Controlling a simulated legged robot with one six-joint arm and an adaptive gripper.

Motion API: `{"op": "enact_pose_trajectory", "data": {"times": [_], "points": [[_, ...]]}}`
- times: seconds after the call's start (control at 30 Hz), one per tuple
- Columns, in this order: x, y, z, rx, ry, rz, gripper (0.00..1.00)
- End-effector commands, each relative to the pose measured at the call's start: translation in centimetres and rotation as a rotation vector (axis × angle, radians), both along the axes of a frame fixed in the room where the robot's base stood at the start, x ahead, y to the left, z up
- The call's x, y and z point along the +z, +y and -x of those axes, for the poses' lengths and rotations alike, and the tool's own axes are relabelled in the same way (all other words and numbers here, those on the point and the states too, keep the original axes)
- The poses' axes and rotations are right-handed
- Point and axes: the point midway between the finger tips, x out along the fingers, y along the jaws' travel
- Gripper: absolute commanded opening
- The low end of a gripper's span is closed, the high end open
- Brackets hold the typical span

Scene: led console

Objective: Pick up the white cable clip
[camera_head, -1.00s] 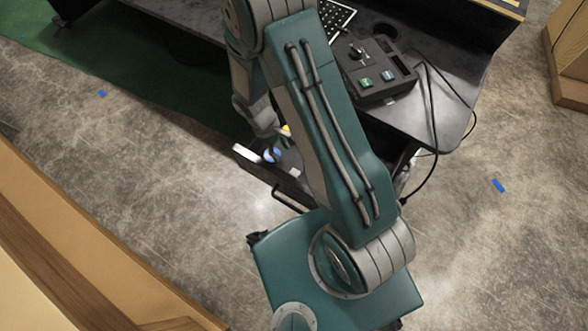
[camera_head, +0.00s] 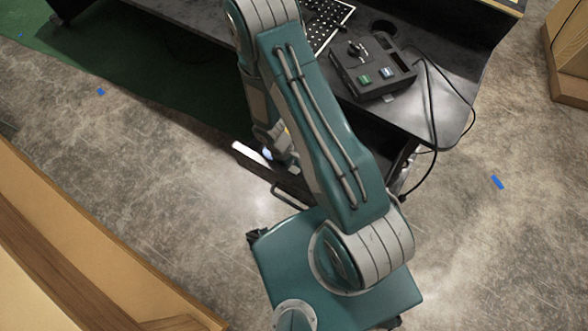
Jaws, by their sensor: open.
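My gripper (camera_head: 281,150) is low over the pulled-out drawer (camera_head: 300,188) under the black desk, partly hidden by my own arm. It is open; its fingertips are hard to make out. I cannot make out the white cable clip now; the gripper and arm cover much of the drawer's inside. A small blue thing (camera_head: 267,153) shows in the drawer beside the gripper, at its left.
The black desk (camera_head: 455,98) carries a control box (camera_head: 372,72) with green and blue buttons, and a keyboard (camera_head: 326,22). Black cables (camera_head: 432,140) hang from the desk's right edge. The concrete floor left of the drawer is mostly clear.

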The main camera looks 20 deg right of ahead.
Motion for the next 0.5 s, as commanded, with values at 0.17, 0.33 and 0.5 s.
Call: {"op": "enact_pose_trajectory", "data": {"times": [0.17, 0.33, 0.5], "points": [[0.03, 0.01, -0.05, 0.0, -0.001, -0.001, 0.34], [0.04, 0.01, -0.05, 0.0, -0.001, -0.001, 0.13], [0.05, 0.02, -0.06, 0.0, -0.001, -0.001, 0.12]]}}
